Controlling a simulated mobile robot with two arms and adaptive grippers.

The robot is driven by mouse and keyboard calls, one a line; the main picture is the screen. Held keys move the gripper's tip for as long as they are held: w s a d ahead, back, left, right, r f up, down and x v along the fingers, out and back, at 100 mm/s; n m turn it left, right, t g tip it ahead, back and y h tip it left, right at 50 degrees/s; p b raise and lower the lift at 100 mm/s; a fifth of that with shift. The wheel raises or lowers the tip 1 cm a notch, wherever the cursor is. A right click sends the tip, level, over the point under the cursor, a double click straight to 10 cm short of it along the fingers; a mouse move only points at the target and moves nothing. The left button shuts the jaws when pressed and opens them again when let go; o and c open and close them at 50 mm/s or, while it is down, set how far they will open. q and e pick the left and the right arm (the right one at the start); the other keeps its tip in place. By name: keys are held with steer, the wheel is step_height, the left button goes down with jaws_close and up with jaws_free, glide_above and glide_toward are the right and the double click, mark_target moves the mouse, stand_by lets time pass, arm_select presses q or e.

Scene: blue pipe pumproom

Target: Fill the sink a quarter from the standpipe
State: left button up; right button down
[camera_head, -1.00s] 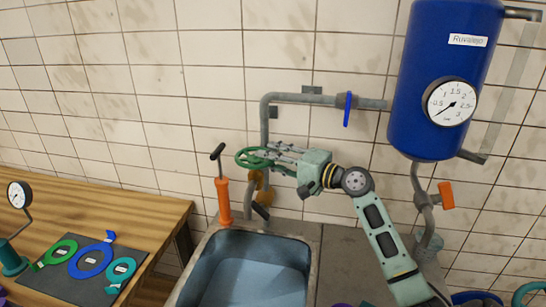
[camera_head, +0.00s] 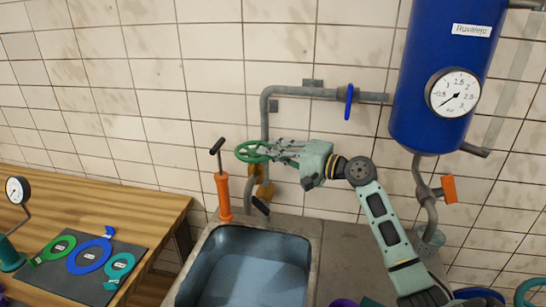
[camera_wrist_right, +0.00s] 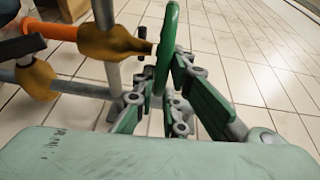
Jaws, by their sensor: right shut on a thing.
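The sink (camera_head: 318,262) is a grey basin below the wall pipes; its inside is bluish, and I cannot tell a water level. The standpipe (camera_head: 264,130) is a grey pipe rising along the tiled wall behind it, with a brass valve body (camera_head: 265,188) low down. A green handwheel (camera_head: 243,152) sits at this valve. My right gripper (camera_head: 268,151) is shut on the wheel's rim. In the right wrist view the green wheel (camera_wrist_right: 171,30) stands edge-on between the fingers, beside the brass body (camera_wrist_right: 103,42). My left gripper is not in view.
An orange hand pump (camera_head: 223,196) stands at the sink's back left corner. A blue tank (camera_head: 425,110) with a gauge (camera_head: 454,93) hangs at right. A blue lever (camera_head: 349,102) sits on the upper pipe. A wooden bench (camera_head: 90,200) with coloured rings is at left.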

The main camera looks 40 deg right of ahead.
steer(key=n+y+b, duration=0.1)
steer(key=b, duration=0.1)
steer(key=f+n+g+y+b, duration=0.1)
steer(key=b, duration=0.1)
steer(key=shift+w+d, duration=0.25)
steer(key=shift+w, duration=0.15)
steer(key=shift+w+d+r+n+g+y+b, duration=0.1)
steer(key=shift+w+r+n+g+y+b, duration=0.1)
steer(key=shift+n+g+y+b, duration=0.6)
steer(key=shift+w+d+r+n+g+y, duration=0.15)
steer(key=shift+n+g+y, duration=0.2)
steer(key=shift+y, duration=0.3)
steer(key=shift+w+a+n+g+y, duration=0.15)
steer(key=shift+n+g+y, duration=0.15)
steer(key=shift+y, duration=0.35)
steer(key=shift+w+d+n+g+y+b, duration=0.1)
steer(key=shift+d+n+g+y+b, duration=0.05)
steer(key=shift+n+g+y+b, duration=0.15)
steer(key=c, duration=1.8)
jaws_free()
steer(key=shift+r, duration=0.1)
